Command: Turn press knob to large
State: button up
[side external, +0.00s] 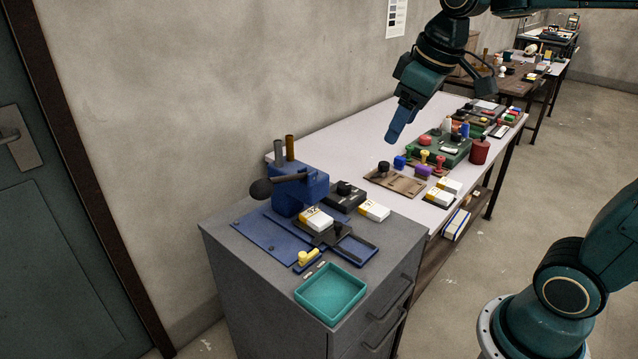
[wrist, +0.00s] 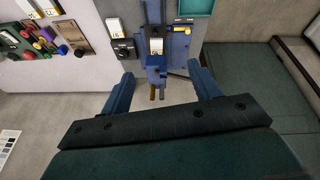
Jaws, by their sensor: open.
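The blue press (side external: 301,190) stands on the grey cabinet, with a dark lever that ends in a black ball (side external: 262,190). Beside it sits a black box (side external: 346,199) with a round black knob (side external: 345,187) on top; the box also shows in the wrist view (wrist: 124,49). I cannot read any size mark or the knob's setting. My gripper (side external: 392,138) hangs in the air above the white table, up and to the right of the press. In the wrist view, its blue fingers (wrist: 162,84) are wide apart and empty, with the press (wrist: 155,71) beyond them.
White-and-yellow boxes (side external: 374,210) lie near the press. A teal tray (side external: 331,293) sits at the cabinet's front. Stamps and a brown board (side external: 401,184) crowd part of the white table (side external: 335,141). Two posts (side external: 289,147) rise behind the press.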

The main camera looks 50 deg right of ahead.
jog(key=w+d+f+n+g, duration=0.1)
jog(key=w+d, duration=0.3)
jog(key=w, duration=0.5)
jog(key=n+g, duration=0.3)
jog(key=n, duration=0.1)
send_over(345, 185)
notch_tip(345, 185, down, 18)
jog(key=shift+r, duration=0.15)
notch_tip(345, 185, down, 14)
jog(key=shift+r, duration=0.1)
jog(key=shift+c, duration=0.2)
jog(key=c, duration=0.9)
